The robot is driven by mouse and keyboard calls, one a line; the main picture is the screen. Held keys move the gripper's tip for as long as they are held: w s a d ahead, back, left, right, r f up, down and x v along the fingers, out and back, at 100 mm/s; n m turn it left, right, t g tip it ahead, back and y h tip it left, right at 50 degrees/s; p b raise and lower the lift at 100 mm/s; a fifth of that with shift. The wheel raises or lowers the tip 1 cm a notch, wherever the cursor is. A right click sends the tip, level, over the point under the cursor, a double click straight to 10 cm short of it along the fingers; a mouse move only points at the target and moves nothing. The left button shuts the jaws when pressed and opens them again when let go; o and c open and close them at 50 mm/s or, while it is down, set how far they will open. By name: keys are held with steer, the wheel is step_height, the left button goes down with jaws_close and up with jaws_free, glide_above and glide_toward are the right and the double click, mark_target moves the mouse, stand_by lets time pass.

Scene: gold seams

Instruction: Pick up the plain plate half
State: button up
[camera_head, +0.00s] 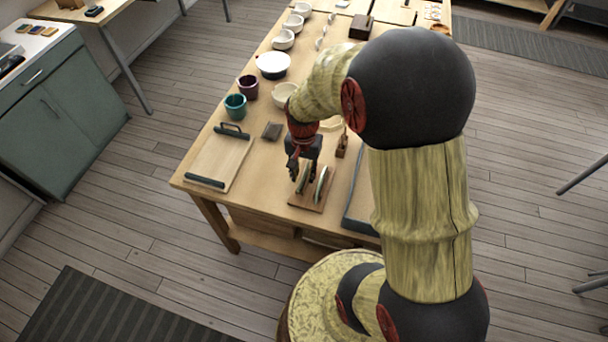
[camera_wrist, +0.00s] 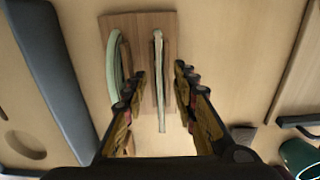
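The plain plate half (camera_wrist: 158,65) is pale and stands on edge in a wooden rack (camera_wrist: 138,22); the head view shows the rack (camera_head: 308,203) near the table's front edge. A second plate half (camera_wrist: 115,65) with a greenish face stands beside it, to the left in the wrist view and to the right in the head view (camera_head: 321,184). My gripper (camera_wrist: 160,80) is open, with one finger on each side of the plain half. Gaps show on both sides, so the fingers do not grip it. In the head view my gripper (camera_head: 300,168) partly hides the plain half.
A dark grey long tray (camera_head: 357,205) lies right of the rack. A board with dark handles (camera_head: 222,160) lies left. A teal cup (camera_head: 236,106), a purple cup (camera_head: 248,87) and several bowls stand farther back. A small dark block (camera_head: 272,131) lies behind the board.

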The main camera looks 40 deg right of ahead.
steer(key=shift+f, duration=0.1)
steer(key=shift+c, duration=0.3)
jaws_close()
stand_by(0.4)
